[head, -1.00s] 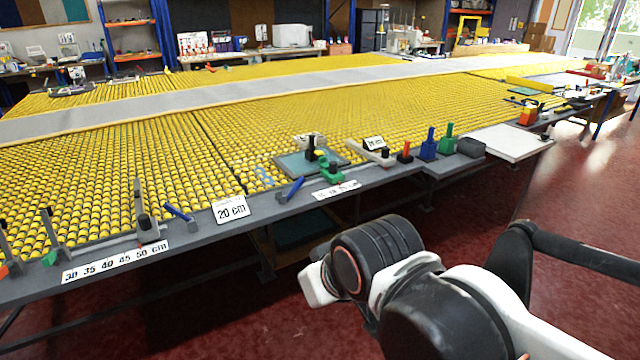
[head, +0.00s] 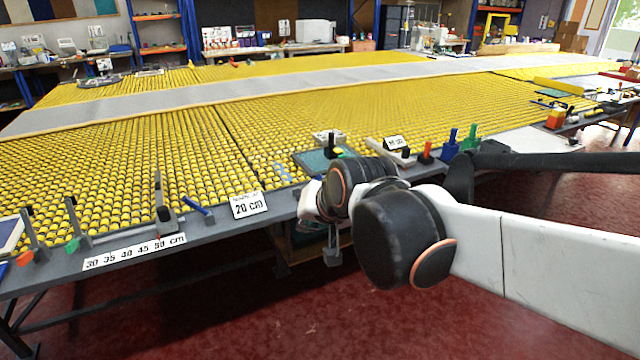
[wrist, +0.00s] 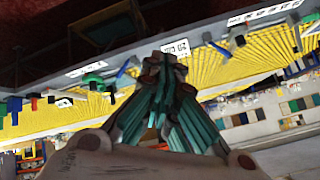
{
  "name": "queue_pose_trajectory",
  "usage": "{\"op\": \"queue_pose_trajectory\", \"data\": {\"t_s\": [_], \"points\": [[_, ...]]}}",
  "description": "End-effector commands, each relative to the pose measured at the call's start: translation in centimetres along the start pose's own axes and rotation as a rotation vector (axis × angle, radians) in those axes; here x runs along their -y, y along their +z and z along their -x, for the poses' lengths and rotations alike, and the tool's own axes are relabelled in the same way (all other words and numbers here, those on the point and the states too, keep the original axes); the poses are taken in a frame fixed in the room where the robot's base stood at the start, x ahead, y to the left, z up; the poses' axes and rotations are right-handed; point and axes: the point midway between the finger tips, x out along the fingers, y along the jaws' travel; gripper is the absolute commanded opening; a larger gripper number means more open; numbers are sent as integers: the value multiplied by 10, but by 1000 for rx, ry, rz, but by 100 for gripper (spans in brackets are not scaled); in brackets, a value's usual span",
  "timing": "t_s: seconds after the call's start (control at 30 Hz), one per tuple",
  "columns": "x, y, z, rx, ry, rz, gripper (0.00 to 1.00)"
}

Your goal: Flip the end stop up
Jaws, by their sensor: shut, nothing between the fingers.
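Several end stops line the front rail. A grey upright stop (head: 160,195) stands beside a slanted blue lever (head: 198,208), left of the 20 cm sign (head: 249,204). Two more upright posts stand farther left, one with a green foot (head: 73,245) and one with a red foot (head: 25,257). My gripper (wrist: 163,66) is shut and empty in the wrist view, its tips overlapping the 20 cm sign in the picture. Another blue lever (wrist: 124,67) shows left of it there. My arm hides that lever in the head view. Contact is not visible.
The yellow roller table (head: 120,160) fills the far side, with a number strip (head: 133,251) on its front rail. The red floor in front is open.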

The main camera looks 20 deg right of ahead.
Motion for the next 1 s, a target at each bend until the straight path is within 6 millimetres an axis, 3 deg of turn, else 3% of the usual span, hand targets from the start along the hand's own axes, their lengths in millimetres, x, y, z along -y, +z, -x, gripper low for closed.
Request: {"op": "queue_pose_trajectory", "data": {"t_s": [0.2,0.5,0.77,1.0], "points": [[11,-52,-40,-57,-41,-232,0],[10,-111,-102,-127,-108,-536,0],[-3,-154,-160,-180,-178,-798,0],[-26,-184,-214,-226,-253,-1038,0]]}}
